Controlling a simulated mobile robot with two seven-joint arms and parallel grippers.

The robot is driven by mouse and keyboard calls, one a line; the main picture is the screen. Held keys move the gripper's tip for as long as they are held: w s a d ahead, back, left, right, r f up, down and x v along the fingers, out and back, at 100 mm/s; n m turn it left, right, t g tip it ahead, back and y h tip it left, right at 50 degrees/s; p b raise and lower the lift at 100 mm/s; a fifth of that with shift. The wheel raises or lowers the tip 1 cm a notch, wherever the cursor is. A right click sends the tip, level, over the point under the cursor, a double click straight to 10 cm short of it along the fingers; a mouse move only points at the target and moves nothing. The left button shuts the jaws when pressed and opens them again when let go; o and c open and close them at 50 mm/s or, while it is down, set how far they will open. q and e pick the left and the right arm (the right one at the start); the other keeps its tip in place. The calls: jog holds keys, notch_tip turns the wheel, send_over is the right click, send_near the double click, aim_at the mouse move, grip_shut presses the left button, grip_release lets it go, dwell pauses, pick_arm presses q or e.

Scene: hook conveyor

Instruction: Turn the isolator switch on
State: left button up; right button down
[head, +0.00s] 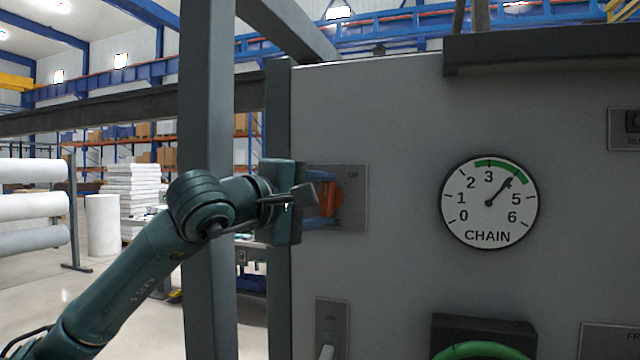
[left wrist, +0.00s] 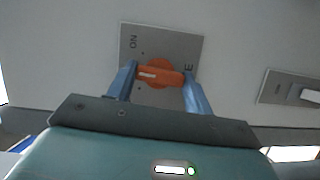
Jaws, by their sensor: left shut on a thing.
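The isolator switch is an orange rotary knob on a grey plate (head: 355,215) at the left of the big grey panel. In the left wrist view the orange knob (left wrist: 167,73) sits on the same plate (left wrist: 190,43), with "ON" printed at the upper left and a partly hidden marking by the right finger. A white mark on the knob's grip points left in that view. My left gripper (head: 323,200) is shut on the knob, a blue finger at each end of its grip. The fingers and wrist partly hide the knob in the head view. My right gripper is not in view.
A round CHAIN gauge (head: 490,203) reads about 4, in its green band. Below the plate is a smaller switch plate (head: 332,322) with a pale lever. A green ring-shaped control (head: 484,348) is at the bottom. A grey post (head: 207,120) stands close behind my left arm.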

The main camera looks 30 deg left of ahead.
pick_arm(q)
jog(key=shift+r+m+g+p, duration=0.3)
jog(key=shift+r+m+p, duration=0.05)
jog(key=shift+m+p, duration=0.7)
jog(key=shift+m, duration=0.15)
jog(key=m+g+y+p, duration=0.1)
jog(key=m, duration=0.2)
jog(key=shift+f, duration=0.1)
jog(key=shift+d+m+g+y, duration=0.1)
jog(key=shift+m+g+y, duration=0.3)
jog(key=shift+m+y, duration=0.1)
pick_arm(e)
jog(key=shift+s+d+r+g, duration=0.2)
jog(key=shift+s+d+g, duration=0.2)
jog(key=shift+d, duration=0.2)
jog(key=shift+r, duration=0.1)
pick_arm(q)
jog(key=o, duration=1)
